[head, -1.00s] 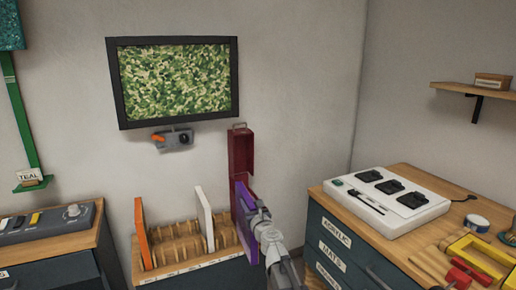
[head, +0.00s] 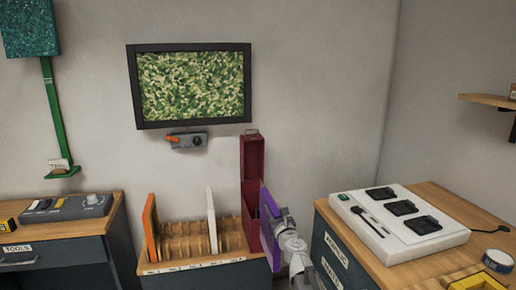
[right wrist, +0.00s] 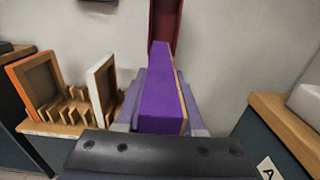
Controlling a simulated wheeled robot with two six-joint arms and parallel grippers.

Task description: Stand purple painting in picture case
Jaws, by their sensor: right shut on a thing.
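My right gripper (head: 278,222) is shut on the purple painting (head: 267,222) and holds it upright, edge-on, to the right of the wooden picture case. The purple painting (right wrist: 160,98) fills the middle of the right wrist view between the fingers. The painting hides part of the case's right end. My left gripper is out of view.
A drawer cabinet with a white charger station (head: 395,225) is at the right. A tools cabinet (head: 60,240) is at the left. A framed green picture (head: 192,85) hangs above.

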